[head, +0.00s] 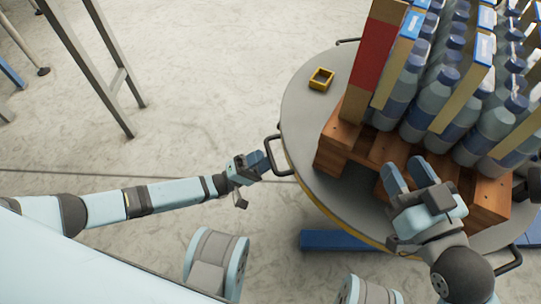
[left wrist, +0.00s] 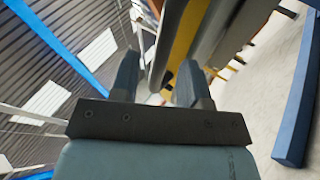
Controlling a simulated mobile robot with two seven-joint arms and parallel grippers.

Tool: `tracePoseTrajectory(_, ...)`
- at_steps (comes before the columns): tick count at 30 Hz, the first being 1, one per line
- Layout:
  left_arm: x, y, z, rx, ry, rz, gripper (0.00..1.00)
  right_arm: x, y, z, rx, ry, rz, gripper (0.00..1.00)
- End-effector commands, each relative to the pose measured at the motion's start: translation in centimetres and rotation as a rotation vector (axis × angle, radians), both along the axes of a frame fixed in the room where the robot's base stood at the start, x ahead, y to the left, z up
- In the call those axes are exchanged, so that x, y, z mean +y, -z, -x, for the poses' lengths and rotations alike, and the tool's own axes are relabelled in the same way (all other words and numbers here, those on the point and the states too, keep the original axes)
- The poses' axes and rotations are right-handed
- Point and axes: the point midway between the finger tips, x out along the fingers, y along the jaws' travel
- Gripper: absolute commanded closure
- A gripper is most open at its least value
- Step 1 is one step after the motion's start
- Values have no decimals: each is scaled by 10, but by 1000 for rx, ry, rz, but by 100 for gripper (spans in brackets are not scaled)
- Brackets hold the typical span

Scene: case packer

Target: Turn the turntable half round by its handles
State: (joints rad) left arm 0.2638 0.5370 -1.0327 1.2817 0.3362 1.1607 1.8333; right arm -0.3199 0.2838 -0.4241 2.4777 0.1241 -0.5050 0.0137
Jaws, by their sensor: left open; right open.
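The turntable (head: 302,118) is a grey round plate with a yellow edge, on the right of the head view. A dark handle (head: 270,147) sticks out from its left rim. Another handle (head: 513,262) is at its lower right rim, and part of one (head: 347,41) shows at the far rim. My left gripper (head: 262,163) is open right beside the left handle; I cannot tell whether the handle lies between its fingers. The left wrist view shows its fingers (left wrist: 160,82) apart, near the yellow edge. My right gripper (head: 408,174) is open above the near side of the load.
A wooden pallet (head: 334,148) with several blue-capped bottles (head: 439,92) and upright boards stands on the turntable. A small yellow square frame (head: 321,79) lies on the plate. A blue floor beam (head: 335,240) is below. A metal stand (head: 85,65) is upper left; floor between is clear.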

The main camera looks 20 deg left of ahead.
Motion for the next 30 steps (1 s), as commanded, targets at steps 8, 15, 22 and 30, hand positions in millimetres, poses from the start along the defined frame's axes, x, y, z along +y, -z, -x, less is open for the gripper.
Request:
tracePoseTrajectory(8,-19,-15,-12,-1,-1,0,58,-1,-2,-3,-33,1,12,57)
tracePoseTrajectory(15,-21,-16,-13,0,-1,-1,58,-1,-2,-3,-37,1,14,57)
tracePoseTrajectory(22,-20,-16,-13,-1,-1,0,97,-1,-2,-3,-35,1,15,57)
tracePoseTrajectory(30,-20,-16,-12,-1,-1,0,100,-1,-2,-3,-34,1,15,57)
